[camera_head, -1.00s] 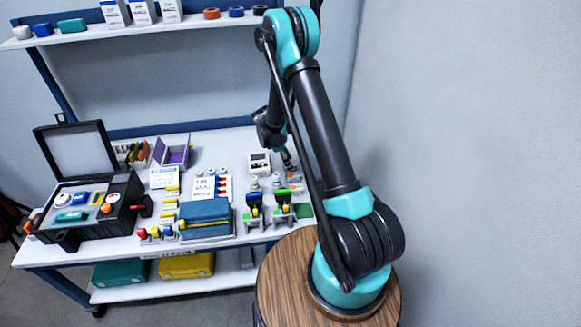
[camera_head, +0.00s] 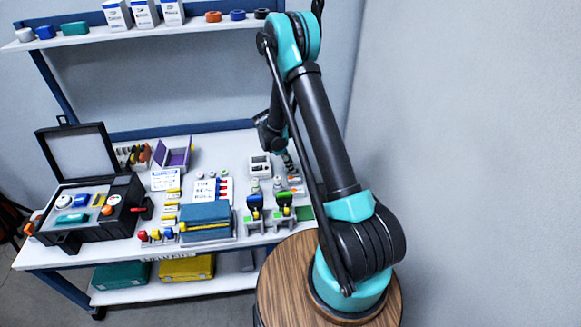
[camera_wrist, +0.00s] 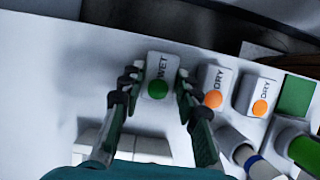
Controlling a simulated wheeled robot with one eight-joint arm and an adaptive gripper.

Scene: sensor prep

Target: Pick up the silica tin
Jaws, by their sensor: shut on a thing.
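My gripper (camera_wrist: 157,80) has its two fingers on either side of a small white tin (camera_wrist: 158,68) in the wrist view. This tin is marked WET and has a green dot. The fingers are closed on its sides. Two similar white tins marked DRY, with orange dots, stand to the right: a nearer one (camera_wrist: 214,80) and a farther one (camera_wrist: 256,92). In the head view, my gripper (camera_head: 290,166) is small and partly hidden by my arm, low over the right part of the bench. I cannot tell whether the held tin touches the bench.
A green square (camera_wrist: 296,95) lies right of the DRY tins. A white open box (camera_head: 260,166) stands left of my gripper in the head view. Holders with blue and green tops (camera_head: 284,205) stand in front. A black open case (camera_head: 85,210) fills the bench's left.

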